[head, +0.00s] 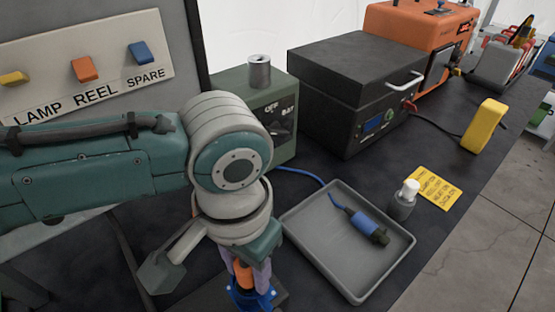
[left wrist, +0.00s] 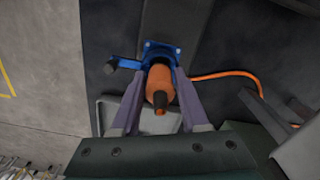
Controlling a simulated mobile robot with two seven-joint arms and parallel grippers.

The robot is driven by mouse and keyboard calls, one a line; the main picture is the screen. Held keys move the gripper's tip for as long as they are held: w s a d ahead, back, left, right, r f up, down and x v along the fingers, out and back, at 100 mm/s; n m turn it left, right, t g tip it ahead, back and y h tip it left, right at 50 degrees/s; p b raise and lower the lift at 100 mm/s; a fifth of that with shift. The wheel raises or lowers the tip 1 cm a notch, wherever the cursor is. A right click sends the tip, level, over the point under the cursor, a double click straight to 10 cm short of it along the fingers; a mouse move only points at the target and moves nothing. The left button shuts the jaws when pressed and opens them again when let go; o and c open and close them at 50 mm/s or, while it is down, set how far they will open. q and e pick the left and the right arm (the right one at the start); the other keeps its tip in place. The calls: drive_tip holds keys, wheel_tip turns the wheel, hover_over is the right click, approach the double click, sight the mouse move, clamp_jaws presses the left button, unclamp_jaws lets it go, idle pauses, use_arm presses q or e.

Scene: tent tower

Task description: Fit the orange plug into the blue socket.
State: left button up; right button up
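The orange plug (left wrist: 160,86) stands between my left gripper's purple-grey fingers (left wrist: 160,78), with its dark rear end toward the wrist camera. The fingers appear closed against its sides. The blue socket (left wrist: 158,50) is directly beyond the plug, with a blue arm and dark knob sticking out to the left. The plug's front end is at the socket; how deep it sits is hidden. In the head view the plug (head: 243,273) shows between the fingers at the bottom edge, above the blue socket (head: 250,298), partly cut off. My right gripper is not in view.
A grey tray (head: 305,238) holding a blue connector (head: 363,224) lies right of my left gripper. A green box (head: 284,92) and black case (head: 345,75) stand behind. An orange cable (left wrist: 222,76) runs rightward.

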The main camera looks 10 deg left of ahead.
use_arm(q)
drive_tip(key=o, duration=0.4)
wheel_tip(320, 180, up, 10)
drive_tip(key=shift+r+p, duration=0.1)
drive_tip(key=shift+p, duration=0.8)
drive_tip(key=shift+d, duration=0.1)
drive_tip(key=s+d+t+h, duration=0.1)
drive_tip(key=s+d+h, duration=0.2)
drive_tip(key=s+d, duration=0.15)
drive_tip(key=s+a+r+n+t+y+p, duration=0.1)
drive_tip(key=s+a, duration=0.3)
drive_tip(key=a, duration=0.3)
drive_tip(key=s+a+r+n+t+y+p, duration=0.1)
drive_tip(key=s+a+t+y, duration=0.1)
drive_tip(key=s+a, duration=0.35)
drive_tip(key=r+p, duration=1.1)
drive_tip(key=w+a+r+p, duration=0.1)
drive_tip(key=r+p, duration=1)
drive_tip(key=r, duration=0.1)
drive_tip(key=r+p, duration=1.1)
drive_tip(key=shift+w+a+r+p, duration=0.15)
drive_tip(key=shift+w+a+p, duration=0.1)
drive_tip(key=shift+w+p, duration=0.15)
